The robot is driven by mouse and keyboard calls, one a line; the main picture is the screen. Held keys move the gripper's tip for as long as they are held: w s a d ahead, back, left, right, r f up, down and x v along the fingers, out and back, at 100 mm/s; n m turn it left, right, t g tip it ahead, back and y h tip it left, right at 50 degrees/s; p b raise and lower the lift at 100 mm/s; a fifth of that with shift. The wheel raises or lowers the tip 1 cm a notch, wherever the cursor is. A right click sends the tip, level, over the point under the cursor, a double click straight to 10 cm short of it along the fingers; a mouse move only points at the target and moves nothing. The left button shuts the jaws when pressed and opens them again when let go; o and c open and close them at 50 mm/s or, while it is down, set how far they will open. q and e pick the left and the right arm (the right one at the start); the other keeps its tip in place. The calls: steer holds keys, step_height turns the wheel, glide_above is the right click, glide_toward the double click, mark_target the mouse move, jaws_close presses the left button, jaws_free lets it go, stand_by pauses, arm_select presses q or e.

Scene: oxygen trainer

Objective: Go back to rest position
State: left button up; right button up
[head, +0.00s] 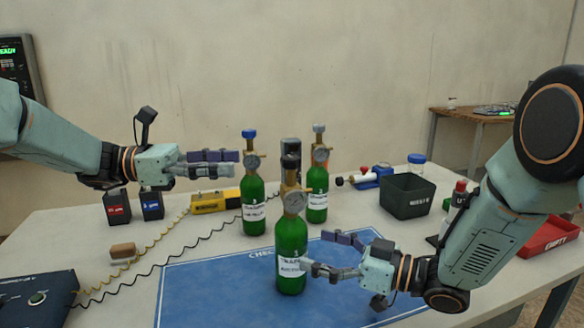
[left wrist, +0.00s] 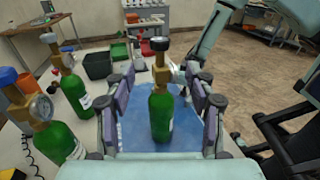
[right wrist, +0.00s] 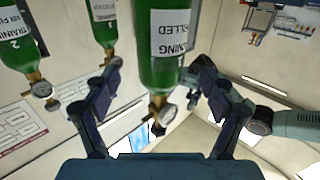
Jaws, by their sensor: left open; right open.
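My left gripper (head: 214,163) is open and empty above the table, left of the cylinders in the head view. My right gripper (head: 340,254) is open beside the near green cylinder (head: 291,258), which stands upright on the blue mat (head: 210,290) with a gauge and a black knob. In the right wrist view, upside down, this cylinder (right wrist: 160,45) shows between the spread fingers; I cannot tell whether they touch it. A blue-knobbed green cylinder (head: 253,205) and a grey-knobbed one (head: 317,195) stand behind it. In the left wrist view the near cylinder (left wrist: 160,115) shows beyond the open fingers.
A dark bin (head: 407,196) stands at the right back, with a red tray (head: 548,237) farther right. A black control box (head: 38,298) sits front left.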

mark_target(292, 158)
steer(key=x, duration=0.6)
steer(key=shift+s+a, duration=0.1)
arm_select(q)
steer(key=d, duration=1.1)
steer(key=shift+w+d, duration=0.2)
steer(key=shift+w, duration=0.05)
steer(key=shift+d+n+t, duration=0.4)
steer(key=shift+t, duration=0.2)
arm_select(e)
steer(key=shift+d, duration=0.35)
arm_select(q)
steer(key=shift+n+t, duration=0.3)
steer(key=shift+t, duration=0.1)
arm_select(e)
steer(key=shift+a, duration=0.15)
arm_select(q)
steer(key=s+a, duration=0.1)
steer(key=a, duration=1)
steer(key=shift+s+a, duration=0.3)
steer(key=shift+s, duration=0.05)
steer(key=shift+s+r, duration=0.1)
arm_select(e)
steer(key=shift+s, duration=0.1)
